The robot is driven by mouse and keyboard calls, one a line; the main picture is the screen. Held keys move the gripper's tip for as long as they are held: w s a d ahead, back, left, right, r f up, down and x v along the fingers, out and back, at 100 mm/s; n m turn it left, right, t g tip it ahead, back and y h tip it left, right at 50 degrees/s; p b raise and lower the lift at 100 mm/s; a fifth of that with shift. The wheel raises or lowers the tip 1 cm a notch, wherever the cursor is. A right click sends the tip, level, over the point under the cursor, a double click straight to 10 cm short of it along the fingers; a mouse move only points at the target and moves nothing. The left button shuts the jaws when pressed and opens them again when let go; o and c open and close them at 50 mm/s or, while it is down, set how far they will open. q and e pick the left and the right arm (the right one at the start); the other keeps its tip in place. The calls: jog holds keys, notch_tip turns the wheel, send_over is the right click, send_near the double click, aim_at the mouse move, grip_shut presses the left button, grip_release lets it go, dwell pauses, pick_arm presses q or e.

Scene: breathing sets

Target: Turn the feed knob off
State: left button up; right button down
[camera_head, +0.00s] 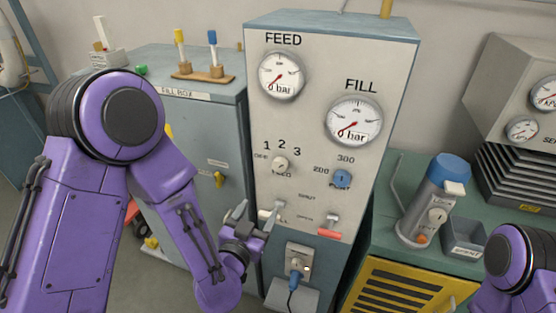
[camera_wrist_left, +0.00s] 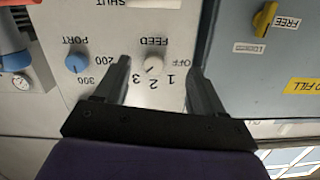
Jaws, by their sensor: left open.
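The feed knob (camera_head: 280,163) is a small pale knob on the grey panel (camera_head: 335,70), under the marks OFF, 1, 2 and 3. Its pointer is too small to read with certainty. In the left wrist view, which is upside down, the knob (camera_wrist_left: 153,64) appears between my left fingertips (camera_wrist_left: 158,70). My left gripper (camera_head: 255,213) is open and empty, below the knob in the head view. Whether its fingers touch the panel cannot be told. My right gripper is out of view; only part of that arm shows at the lower right.
A blue PORT knob (camera_head: 341,178) sits right of the feed knob. Below are a red-handled lever (camera_head: 330,232) and a socket with a blue plug (camera_head: 296,264). The FEED gauge (camera_head: 281,75) and FILL gauge (camera_head: 353,120) are above. A blue-topped canister (camera_head: 432,200) stands right.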

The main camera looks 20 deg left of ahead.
aim_at(279, 167)
pick_arm(q)
jog(key=shift+m+t, duration=0.4)
jog(key=shift+t, duration=0.3)
jog(key=w+r, duration=0.1)
jog(key=w, duration=0.2)
jog(key=w+d+r+p, duration=0.1)
jog(key=w+r, duration=0.1)
jog(key=w, duration=0.2)
jog(key=w+r, duration=0.1)
jog(key=w, duration=0.3)
jog(key=shift+d+r+p, duration=0.2)
jog(key=shift+p, duration=0.2)
jog(key=shift+w+f, duration=0.1)
jog(key=shift+w, duration=0.2)
jog(key=c, duration=1.1)
